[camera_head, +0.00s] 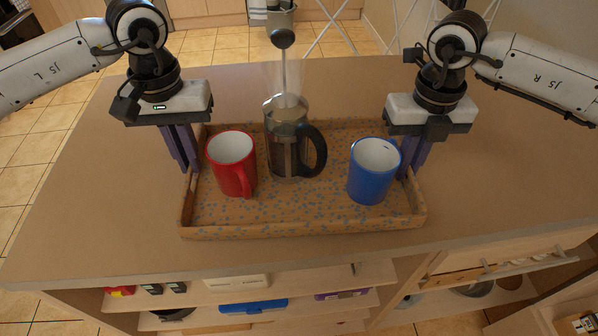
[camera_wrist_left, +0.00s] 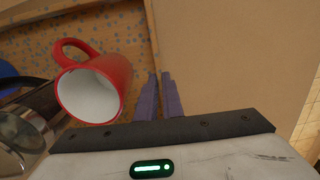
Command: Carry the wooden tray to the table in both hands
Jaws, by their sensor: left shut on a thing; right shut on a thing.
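The wooden tray (camera_head: 300,218) with blue speckles is on the brown table top in the head view. A red mug (camera_head: 232,165), a glass French press (camera_head: 287,140) with a black handle, and a blue mug (camera_head: 373,172) stand upright on it. My left gripper (camera_head: 188,165) is shut on the tray's left wall, beside the red mug. The left wrist view shows its purple fingers (camera_wrist_left: 158,98) at the tray's wall, with the red mug (camera_wrist_left: 95,85) close by. My right gripper (camera_head: 408,165) is shut on the tray's right wall beside the blue mug, which partly hides its fingertips.
The table top (camera_head: 100,205) is clear around the tray. Its front edge lies a little below the tray in the head view. Open shelves (camera_head: 300,278) underneath hold several small items. Tiled floor (camera_head: 35,155) shows at the left.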

